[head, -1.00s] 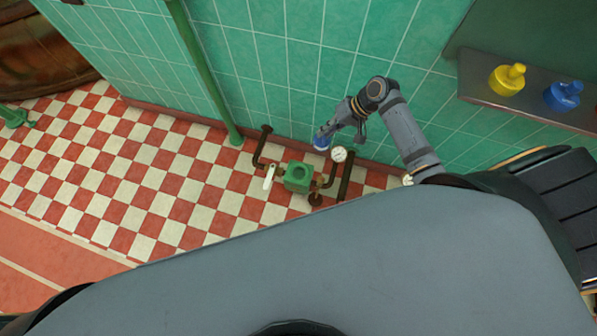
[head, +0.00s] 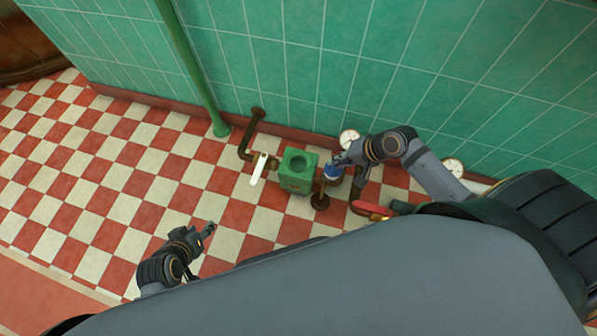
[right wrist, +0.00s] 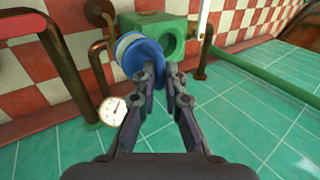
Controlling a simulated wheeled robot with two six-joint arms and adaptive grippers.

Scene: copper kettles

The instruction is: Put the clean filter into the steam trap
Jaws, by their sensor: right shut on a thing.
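The steam trap is a green box (head: 298,171) with a round dark opening in its top, set in a pipe near the wall. It also shows in the right wrist view (right wrist: 178,38). My right gripper (head: 340,160) is shut on the filter, which has a blue cap (head: 333,171) and a pale, ringed body in the right wrist view (right wrist: 129,45). The filter is just right of the trap in the head view, outside its opening. My left gripper (head: 208,229) is low over the floor, left of the trap; its finger gap is unclear.
A white lever (head: 259,168) stands left of the trap. A red handle (head: 371,210) lies to the right, near my right arm. Two gauges (head: 349,138) (head: 452,167) are by the wall. A green pipe (head: 192,65) rises at the left. The checkered floor (head: 110,170) there is clear.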

